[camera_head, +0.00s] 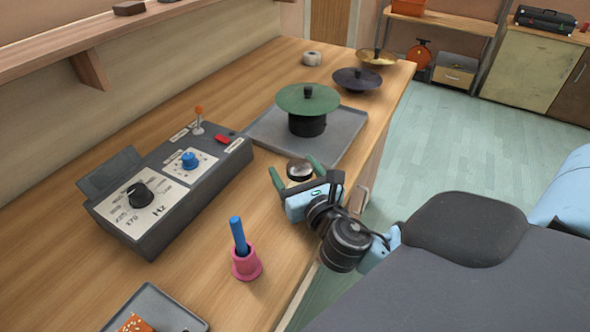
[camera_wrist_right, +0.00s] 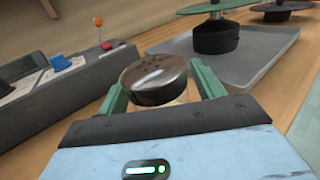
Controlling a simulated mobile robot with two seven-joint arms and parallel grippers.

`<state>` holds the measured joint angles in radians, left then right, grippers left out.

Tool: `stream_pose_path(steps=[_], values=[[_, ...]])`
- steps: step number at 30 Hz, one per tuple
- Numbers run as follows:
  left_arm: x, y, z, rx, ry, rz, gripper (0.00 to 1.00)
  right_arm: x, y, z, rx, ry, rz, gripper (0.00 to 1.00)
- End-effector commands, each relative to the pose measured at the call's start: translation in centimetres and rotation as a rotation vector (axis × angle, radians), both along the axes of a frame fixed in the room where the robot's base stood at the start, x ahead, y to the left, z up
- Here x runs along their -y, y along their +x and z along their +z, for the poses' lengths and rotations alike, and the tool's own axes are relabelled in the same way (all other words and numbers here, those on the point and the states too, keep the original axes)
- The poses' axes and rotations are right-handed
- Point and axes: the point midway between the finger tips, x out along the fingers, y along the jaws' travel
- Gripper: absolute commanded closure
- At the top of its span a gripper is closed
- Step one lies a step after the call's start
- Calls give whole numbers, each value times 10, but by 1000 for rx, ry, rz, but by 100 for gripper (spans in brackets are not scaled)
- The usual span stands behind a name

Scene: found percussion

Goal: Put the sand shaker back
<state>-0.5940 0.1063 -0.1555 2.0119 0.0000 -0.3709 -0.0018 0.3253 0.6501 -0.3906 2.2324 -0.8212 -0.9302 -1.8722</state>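The sand shaker appears to be the small round jar (camera_head: 299,169) with a dark, shiny, holed lid, upright on the wooden bench in front of the grey tray. It also shows in the right wrist view (camera_wrist_right: 155,78). My right gripper (camera_head: 296,171) has its green fingers spread, one on each side of the jar. In the right wrist view, the fingers (camera_wrist_right: 160,88) stand wide, and a gap shows beside the right finger. The jar's lower part is hidden behind the gripper body. My left gripper is not in view.
A grey tray (camera_head: 258,131) holds a green-topped black stand (camera_head: 306,124). A control box (camera_head: 166,197) stands left. A pink cup (camera_head: 246,264) holds a blue stick (camera_head: 238,232). A small tray (camera_head: 172,306) with an orange item (camera_head: 136,324) is at front. Bare wood lies between.

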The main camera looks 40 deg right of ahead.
Motion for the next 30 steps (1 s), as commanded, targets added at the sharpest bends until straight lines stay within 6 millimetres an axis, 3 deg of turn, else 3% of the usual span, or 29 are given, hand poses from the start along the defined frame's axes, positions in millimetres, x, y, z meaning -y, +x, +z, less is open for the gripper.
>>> stream_pose_path(steps=[10, 24, 30], values=[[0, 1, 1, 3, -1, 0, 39, -2, -7, 3, -1, 0, 1, 32], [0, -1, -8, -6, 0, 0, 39, -21, -90, 1, -6, 2, 1, 32], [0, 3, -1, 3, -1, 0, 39, -26, -109, 4, -1, 1, 0, 32]])
